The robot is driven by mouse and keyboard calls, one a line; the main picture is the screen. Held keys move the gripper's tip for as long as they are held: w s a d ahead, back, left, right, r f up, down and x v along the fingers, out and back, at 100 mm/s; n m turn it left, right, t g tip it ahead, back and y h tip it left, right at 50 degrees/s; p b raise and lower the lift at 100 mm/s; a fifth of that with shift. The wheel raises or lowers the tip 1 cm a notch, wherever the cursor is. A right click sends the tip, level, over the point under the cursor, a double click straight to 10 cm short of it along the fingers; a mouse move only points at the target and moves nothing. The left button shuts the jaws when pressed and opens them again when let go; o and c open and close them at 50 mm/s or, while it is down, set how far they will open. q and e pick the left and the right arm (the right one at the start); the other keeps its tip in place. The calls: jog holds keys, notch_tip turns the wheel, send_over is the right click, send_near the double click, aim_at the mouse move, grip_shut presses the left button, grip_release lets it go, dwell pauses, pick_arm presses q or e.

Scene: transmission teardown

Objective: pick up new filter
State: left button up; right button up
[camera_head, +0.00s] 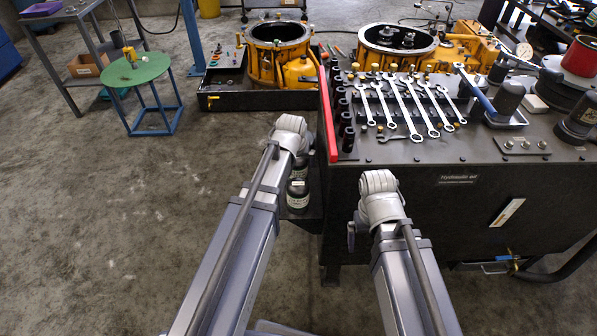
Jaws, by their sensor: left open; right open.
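Two dark cylinders that look like filters are on the black bench at the right. One cylinder (507,101) stands in a shallow grey tray, and another cylinder (580,118) stands nearer the right edge. I cannot tell which is the new filter. My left arm reaches up to a pale joint left of the bench, and my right arm ends at a pale joint in front of the bench's front face.
Several wrenches (412,111) and a row of dark sockets (348,135) lie on the bench (450,150), which has a red left edge (327,115). A red spool (581,57) is at the far right. Open floor is at the left.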

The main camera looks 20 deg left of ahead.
pick_arm(q)
jog(key=shift+b+x, duration=2.85)
jog(key=shift+x, duration=0.6)
jog(key=shift+s+a, duration=0.15)
jog(key=shift+a, duration=0.05)
grip_shut()
notch_tip(320, 180, up, 10)
jog(key=p, duration=1)
jog(key=shift+r, duration=0.1)
